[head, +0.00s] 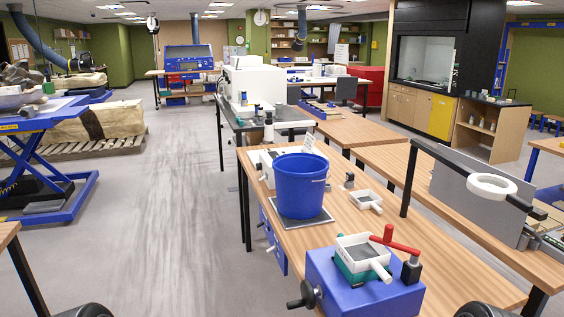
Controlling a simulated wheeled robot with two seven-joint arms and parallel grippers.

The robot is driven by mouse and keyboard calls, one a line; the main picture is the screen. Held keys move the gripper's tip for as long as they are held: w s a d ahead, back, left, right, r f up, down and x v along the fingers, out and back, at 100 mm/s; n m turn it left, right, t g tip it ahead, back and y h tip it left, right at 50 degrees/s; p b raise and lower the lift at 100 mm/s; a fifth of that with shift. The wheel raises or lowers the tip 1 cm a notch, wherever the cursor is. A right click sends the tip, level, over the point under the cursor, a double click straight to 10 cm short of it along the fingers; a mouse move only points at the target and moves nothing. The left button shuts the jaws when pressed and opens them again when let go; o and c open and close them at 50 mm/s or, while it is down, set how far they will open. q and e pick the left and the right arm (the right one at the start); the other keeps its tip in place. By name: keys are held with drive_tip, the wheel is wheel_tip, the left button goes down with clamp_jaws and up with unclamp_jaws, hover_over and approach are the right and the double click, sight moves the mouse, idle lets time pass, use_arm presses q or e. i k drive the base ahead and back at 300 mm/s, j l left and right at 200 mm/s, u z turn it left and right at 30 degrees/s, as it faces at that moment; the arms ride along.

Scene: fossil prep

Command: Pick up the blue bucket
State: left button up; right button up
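The blue bucket (300,188) stands upright on a dark flat square plate (302,222) on the near wooden workbench, a little right of the picture's middle. Its open rim faces up, and only a little of its inside shows. Neither of my grippers is in view. Only dark rounded parts, which look like mine, show at the bottom edge on the left and right.
A blue box device (365,294) with a white sieve and red handle stands in front of the bucket. A small white pan (365,200) lies to its right. A wooden workbench (425,235) carries them. Clear floor (160,230) lies to the left.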

sight(301, 178)
drive_tip(key=i+j+z, duration=0.1)
drive_tip(key=z, duration=0.4)
drive_tip(key=j+z, duration=0.1)
drive_tip(key=z, duration=0.4)
drive_tip(key=j+z, duration=0.2)
drive_tip(key=z, duration=0.3)
drive_tip(key=j+z, duration=0.2)
drive_tip(key=j, duration=0.3)
drive_tip(key=j+z, duration=0.2)
drive_tip(key=j, duration=0.35)
drive_tip(key=j+z, duration=0.2)
drive_tip(key=j, duration=0.3)
drive_tip(key=k+j+z, duration=0.2)
drive_tip(key=j, duration=0.3)
drive_tip(key=j+z, duration=0.2)
drive_tip(key=j, duration=0.35)
drive_tip(key=k+j, duration=0.1)
drive_tip(key=j, duration=0.2)
drive_tip(key=k+j, duration=0.15)
drive_tip(key=j, duration=0.15)
drive_tip(key=k+j, duration=0.1)
drive_tip(key=j, duration=0.25)
